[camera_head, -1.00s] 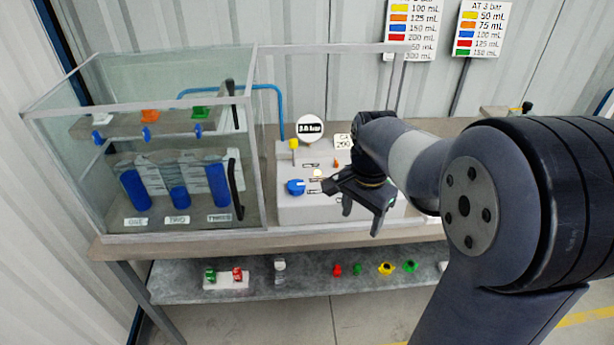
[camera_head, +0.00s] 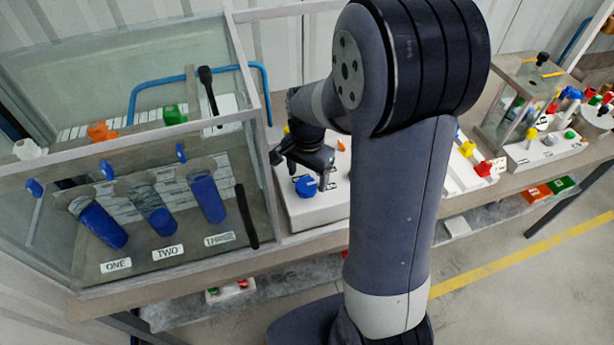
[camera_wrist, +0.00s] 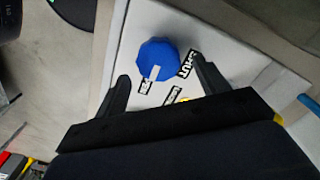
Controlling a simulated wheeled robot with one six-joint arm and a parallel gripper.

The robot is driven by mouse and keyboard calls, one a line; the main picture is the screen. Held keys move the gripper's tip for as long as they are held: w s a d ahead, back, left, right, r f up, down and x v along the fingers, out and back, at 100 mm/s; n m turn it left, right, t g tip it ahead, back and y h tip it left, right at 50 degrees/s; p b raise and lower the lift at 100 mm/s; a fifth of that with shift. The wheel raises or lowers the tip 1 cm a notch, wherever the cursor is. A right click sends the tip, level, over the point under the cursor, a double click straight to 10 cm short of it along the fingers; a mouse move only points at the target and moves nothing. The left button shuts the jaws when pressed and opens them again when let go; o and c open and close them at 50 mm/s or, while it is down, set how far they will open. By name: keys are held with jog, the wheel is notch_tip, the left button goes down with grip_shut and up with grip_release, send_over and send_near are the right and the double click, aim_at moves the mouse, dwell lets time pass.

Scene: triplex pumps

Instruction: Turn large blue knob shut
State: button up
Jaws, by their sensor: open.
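The large blue knob (camera_head: 306,186) sits on top of a white control box (camera_head: 316,215). It also shows in the wrist view (camera_wrist: 158,58), with a white pointer on it. The "SHUT" label (camera_wrist: 188,64) lies to the right of the pointer. My gripper (camera_head: 300,167) is over the box, close to the knob. In the wrist view my open gripper (camera_wrist: 163,85) has one finger on each side below the knob. I see no finger touching it.
A glass tank (camera_head: 245,150) with several blue cylinders stands left of the box. Its front right frame post is close to my gripper. Other panels with coloured knobs (camera_head: 484,168) stand to the right. A lower shelf (camera_head: 290,280) runs beneath the bench.

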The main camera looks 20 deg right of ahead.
jog(key=shift+f, duration=1.05)
jog(key=c, duration=1)
